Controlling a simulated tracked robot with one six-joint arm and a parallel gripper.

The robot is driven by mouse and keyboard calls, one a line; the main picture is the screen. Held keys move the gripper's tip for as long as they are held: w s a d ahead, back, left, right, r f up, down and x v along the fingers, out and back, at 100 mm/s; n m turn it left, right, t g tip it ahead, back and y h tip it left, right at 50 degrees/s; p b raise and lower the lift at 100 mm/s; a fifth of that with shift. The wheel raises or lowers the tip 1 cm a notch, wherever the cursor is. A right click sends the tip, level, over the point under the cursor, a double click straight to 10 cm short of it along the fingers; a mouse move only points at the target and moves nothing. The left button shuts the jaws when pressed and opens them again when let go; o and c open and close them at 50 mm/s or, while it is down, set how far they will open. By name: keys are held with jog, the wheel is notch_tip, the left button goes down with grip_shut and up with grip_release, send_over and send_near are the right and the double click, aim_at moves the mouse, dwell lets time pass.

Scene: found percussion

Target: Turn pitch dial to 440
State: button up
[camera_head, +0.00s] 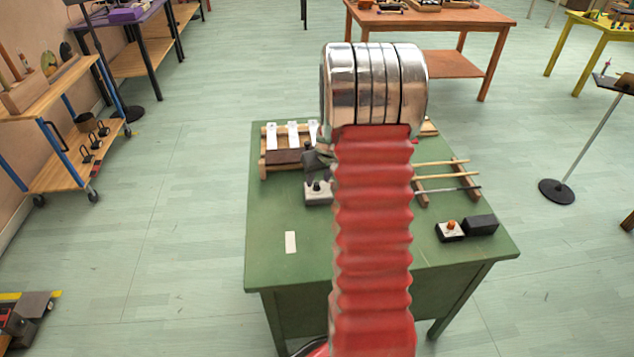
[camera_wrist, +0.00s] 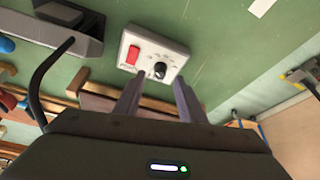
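The pitch dial (camera_wrist: 159,70) is a small black round knob on a pale box (camera_wrist: 153,57), with small marks around it. A red rocker switch (camera_wrist: 132,55) is on the same box. The pale box (camera_head: 318,194) stands on the green table in the head view, partly hidden by my arm. My gripper (camera_wrist: 160,79) is open, its two fingers apart with the dial showing between and just beyond their tips. I cannot tell whether they touch it. In the head view my gripper (camera_head: 317,160) is dark and above the box. The dial's numbers are too small to read.
The green table (camera_head: 270,265) also holds a rack with white bars (camera_head: 291,135), a wooden frame with rods (camera_head: 445,178), a small box with an orange knob (camera_head: 450,231), a black block (camera_head: 481,225) and a white card (camera_head: 291,242). The table's front left is mostly clear.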

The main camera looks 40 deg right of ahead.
aim_at(317, 184)
jog(key=shift+x, duration=1.6)
jog(key=shift+c, duration=0.2)
grip_shut()
